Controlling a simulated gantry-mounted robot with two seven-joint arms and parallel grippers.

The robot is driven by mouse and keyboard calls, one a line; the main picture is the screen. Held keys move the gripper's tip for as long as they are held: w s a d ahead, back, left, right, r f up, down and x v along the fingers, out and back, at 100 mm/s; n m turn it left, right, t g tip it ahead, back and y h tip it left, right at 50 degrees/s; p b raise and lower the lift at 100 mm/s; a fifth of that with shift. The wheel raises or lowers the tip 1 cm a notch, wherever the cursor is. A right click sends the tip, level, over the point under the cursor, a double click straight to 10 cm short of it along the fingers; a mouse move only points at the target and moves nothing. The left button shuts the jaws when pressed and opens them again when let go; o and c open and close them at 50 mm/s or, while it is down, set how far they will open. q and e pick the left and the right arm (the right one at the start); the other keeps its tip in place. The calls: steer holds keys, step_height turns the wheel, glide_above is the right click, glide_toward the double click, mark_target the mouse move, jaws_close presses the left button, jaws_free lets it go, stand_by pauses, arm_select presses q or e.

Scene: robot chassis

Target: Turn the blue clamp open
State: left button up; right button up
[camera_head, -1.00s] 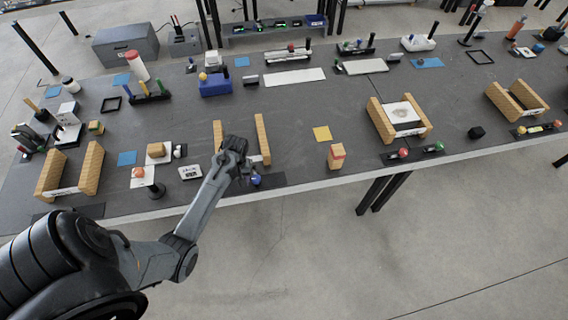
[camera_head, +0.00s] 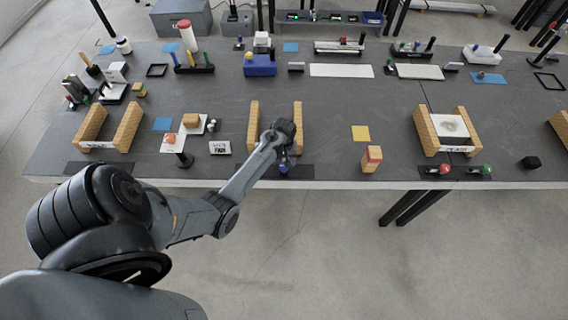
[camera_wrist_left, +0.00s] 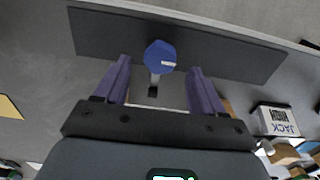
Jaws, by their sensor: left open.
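The blue clamp (camera_wrist_left: 160,55) shows in the left wrist view as a blue knob with a white mark and a pale stem below it, over a dark plate (camera_wrist_left: 105,32). In the head view the clamp (camera_head: 284,169) is a small blue spot at the table's front edge, partly hidden by my left gripper (camera_head: 285,150). In the left wrist view my left gripper (camera_wrist_left: 158,80) is open, with one purple finger on each side of the clamp's stem. The fingertips look apart from the knob; whether they touch it is not clear. My right gripper is in neither view.
Wooden blocks (camera_head: 253,125) stand beside my left gripper. A white JACK label block (camera_head: 219,147) lies to the left. A yellow square (camera_head: 360,133) and a wooden block with a red top (camera_head: 372,158) are to the right. The table's front edge (camera_head: 330,185) is close.

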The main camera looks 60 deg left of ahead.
arm_select(q)
steer(key=shift+f, duration=1.3)
jaws_close()
